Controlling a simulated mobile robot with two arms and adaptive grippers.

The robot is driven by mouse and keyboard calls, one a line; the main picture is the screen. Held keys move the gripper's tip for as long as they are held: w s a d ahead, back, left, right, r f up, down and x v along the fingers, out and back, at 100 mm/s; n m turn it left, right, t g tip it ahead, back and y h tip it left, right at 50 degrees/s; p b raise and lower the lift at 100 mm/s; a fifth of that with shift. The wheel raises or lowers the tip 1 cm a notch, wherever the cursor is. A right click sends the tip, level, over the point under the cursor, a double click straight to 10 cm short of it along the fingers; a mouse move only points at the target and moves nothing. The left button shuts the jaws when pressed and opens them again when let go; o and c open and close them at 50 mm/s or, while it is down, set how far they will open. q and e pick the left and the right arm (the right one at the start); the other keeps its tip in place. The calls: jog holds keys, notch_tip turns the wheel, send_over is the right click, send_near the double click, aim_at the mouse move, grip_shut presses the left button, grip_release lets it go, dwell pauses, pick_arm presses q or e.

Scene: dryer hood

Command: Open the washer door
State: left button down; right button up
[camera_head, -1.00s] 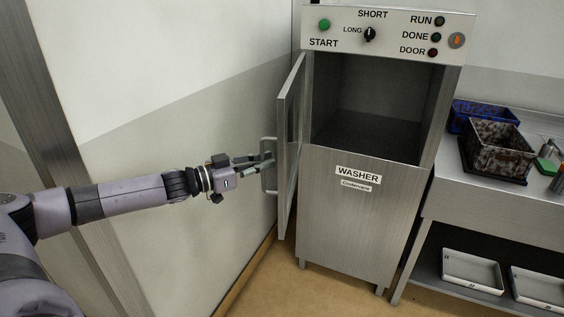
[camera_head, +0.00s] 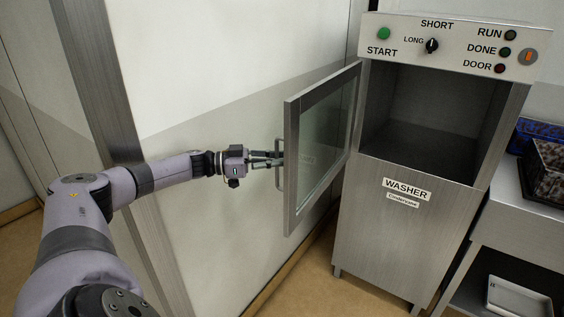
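The washer (camera_head: 385,235) is a steel cabinet with an open, empty-looking dark chamber (camera_head: 430,115). Its glass-paned door (camera_head: 292,150) is swung wide out to the left, hinged on the cabinet's left side. A vertical bar handle (camera_head: 279,183) stands on the door's outer face near the free edge. My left gripper (camera_head: 273,159) is at the upper part of this handle, with its fingers closed around the bar. The fingertips are small and partly hidden by the bar. My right gripper is not in view.
A wall (camera_head: 215,90) stands close behind the door and my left arm. A steel table (camera_head: 525,225) at the right holds a dark basket (camera_head: 548,172) and a blue one (camera_head: 523,133). A white tray (camera_head: 515,298) sits on its lower shelf.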

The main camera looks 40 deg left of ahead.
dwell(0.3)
pick_arm(q)
jog(key=c, duration=1.7)
grip_release()
jog(key=shift+s, duration=0.1)
